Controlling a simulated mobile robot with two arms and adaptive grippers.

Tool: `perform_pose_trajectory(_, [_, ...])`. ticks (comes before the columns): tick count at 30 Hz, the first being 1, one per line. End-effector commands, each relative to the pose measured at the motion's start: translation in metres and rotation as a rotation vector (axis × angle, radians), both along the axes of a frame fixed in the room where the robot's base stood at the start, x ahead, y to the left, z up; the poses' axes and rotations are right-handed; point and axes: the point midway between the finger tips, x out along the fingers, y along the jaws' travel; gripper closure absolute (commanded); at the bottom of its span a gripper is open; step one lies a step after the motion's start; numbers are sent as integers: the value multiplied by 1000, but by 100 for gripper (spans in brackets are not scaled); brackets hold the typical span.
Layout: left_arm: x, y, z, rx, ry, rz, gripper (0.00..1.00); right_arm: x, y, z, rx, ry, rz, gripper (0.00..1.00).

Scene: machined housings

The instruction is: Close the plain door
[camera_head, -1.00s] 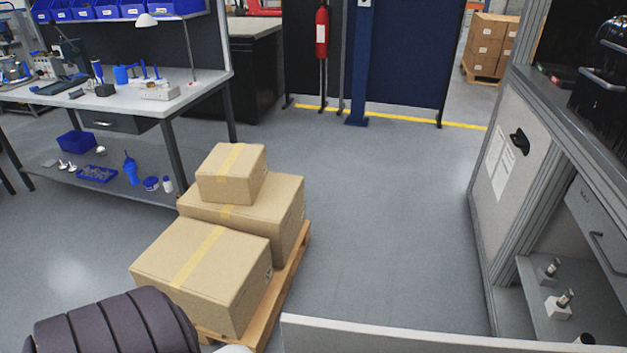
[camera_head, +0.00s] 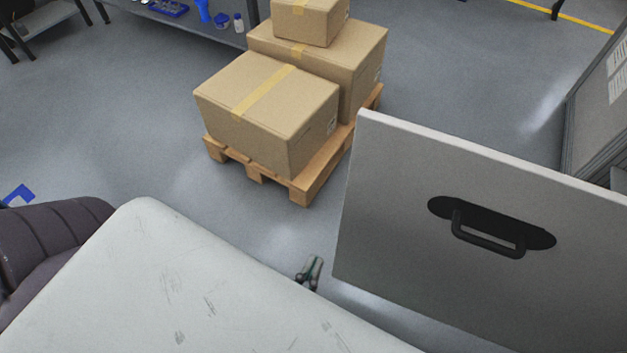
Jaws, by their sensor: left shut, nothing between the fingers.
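The plain door (camera_head: 400,220) is a flat grey panel at the right of the head view. It stands open, its free edge out over the floor near the pallet. A black handle (camera_head: 490,236) on a dark recessed plate sits on the face towards me. The door's right end runs out of view, so its hinge is hidden. My left gripper (camera_head: 309,273) is shut and empty. It shows small and partly hidden beyond my pale arm link, just left of the door's lower free corner, with a gap in the picture. My right gripper is out of view.
Several cardboard boxes (camera_head: 268,105) are stacked on a wooden pallet (camera_head: 310,185) beyond the door's free edge. A workbench's lower shelf (camera_head: 190,20) is at the back left. The machine housing (camera_head: 600,120) stands at the right edge.

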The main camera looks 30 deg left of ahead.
Motion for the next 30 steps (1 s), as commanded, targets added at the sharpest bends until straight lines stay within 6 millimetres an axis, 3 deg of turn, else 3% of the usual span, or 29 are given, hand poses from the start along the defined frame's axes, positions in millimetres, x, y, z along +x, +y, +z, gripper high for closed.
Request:
perform_pose_trajectory(4, [8, 0, 11, 23, -28, 1, 100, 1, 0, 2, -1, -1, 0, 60])
perform_pose_trajectory(8, [28, 2, 11, 20, -29, 1, 100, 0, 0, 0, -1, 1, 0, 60])
perform_pose_trajectory(21, [117, 9, 11, 16, -26, 2, 100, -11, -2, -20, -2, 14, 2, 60])
perform_pose_trajectory(30, [139, 11, 9, 18, -23, -1, 100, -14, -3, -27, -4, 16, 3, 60])
